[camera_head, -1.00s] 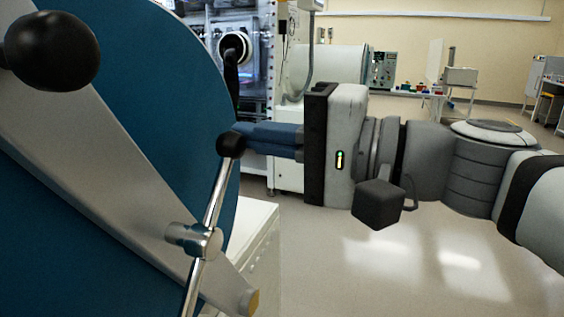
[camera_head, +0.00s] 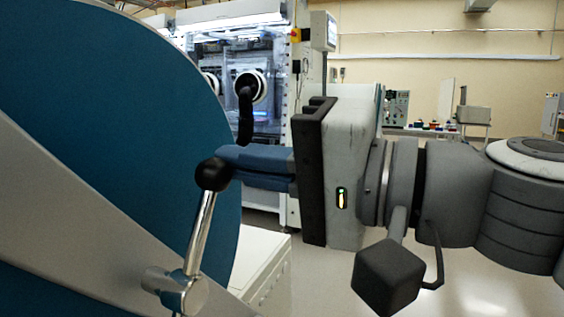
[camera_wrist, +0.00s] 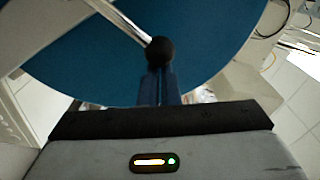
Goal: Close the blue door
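The blue door (camera_head: 110,120) is a large round panel filling the left of the head view, with a grey bar (camera_head: 60,225) across it. A metal lever (camera_head: 199,232) on the bar ends in a black ball knob (camera_head: 213,174). My gripper (camera_head: 228,164) is at this knob with its blue fingers close together. In the wrist view the fingertips (camera_wrist: 159,70) meet the black knob (camera_wrist: 160,50), with the blue door (camera_wrist: 110,60) behind it. The knob sits at the fingertips; whether it is clamped between them is hard to see.
A glovebox (camera_head: 235,75) with round ports stands behind, at the back centre. A white cabinet (camera_head: 262,265) is below the door's right edge. A bench (camera_head: 430,131) with small items stands at the far right. Open floor (camera_head: 470,290) lies to the right.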

